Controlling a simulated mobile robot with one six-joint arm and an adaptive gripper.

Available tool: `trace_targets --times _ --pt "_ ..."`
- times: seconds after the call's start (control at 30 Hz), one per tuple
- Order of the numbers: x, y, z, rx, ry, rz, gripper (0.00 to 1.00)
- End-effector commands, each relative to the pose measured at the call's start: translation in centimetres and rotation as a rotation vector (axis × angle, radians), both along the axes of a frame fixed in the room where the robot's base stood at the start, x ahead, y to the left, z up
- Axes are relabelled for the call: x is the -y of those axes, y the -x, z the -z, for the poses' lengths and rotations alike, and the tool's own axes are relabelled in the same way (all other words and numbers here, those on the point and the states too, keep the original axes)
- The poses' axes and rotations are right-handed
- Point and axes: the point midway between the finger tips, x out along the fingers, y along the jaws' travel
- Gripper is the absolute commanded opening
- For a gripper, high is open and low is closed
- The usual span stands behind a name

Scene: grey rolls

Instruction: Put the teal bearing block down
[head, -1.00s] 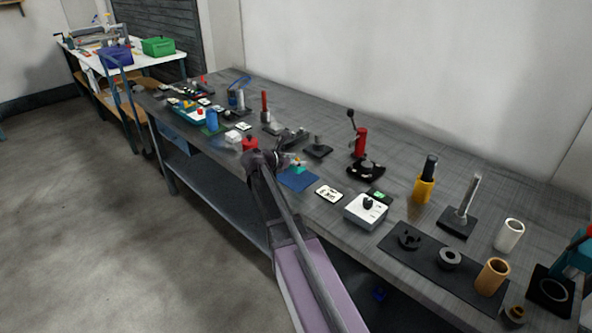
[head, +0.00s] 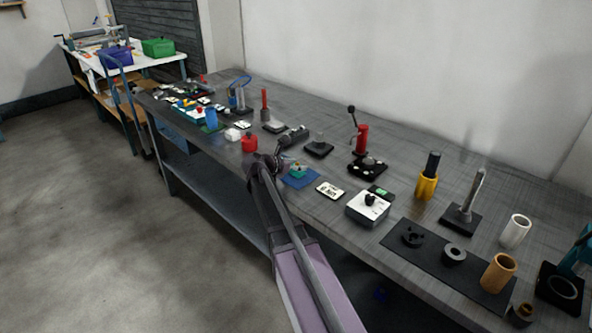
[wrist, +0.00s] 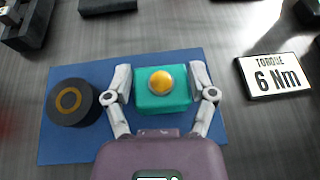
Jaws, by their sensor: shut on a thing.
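The teal bearing block (wrist: 162,103) has a yellow dome on top and sits between the two fingers of my gripper (wrist: 162,88) in the wrist view. The fingers are shut on its left and right sides. The block is over the blue mat (wrist: 70,145); I cannot tell whether it touches the mat. In the head view the block (head: 298,171) is small, above the blue mat (head: 302,181), with my gripper (head: 284,165) beside it and partly hiding it.
A black disc with an orange ring (wrist: 70,101) lies on the mat's left part, close to the left finger. A torque label plate (wrist: 273,77) lies right of the mat. In the head view a red container (head: 249,143) and a white box with a knob (head: 368,206) stand nearby.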

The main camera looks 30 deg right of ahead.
Motion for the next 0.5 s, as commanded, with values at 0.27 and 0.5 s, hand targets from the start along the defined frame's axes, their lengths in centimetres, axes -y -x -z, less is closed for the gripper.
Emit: trace_targets --times 0.27,0.5 --pt "0.03 0.0 0.04 0.0 0.001 0.0 0.11" --pt "0.04 0.01 0.43 0.0 0.0 0.001 0.75"
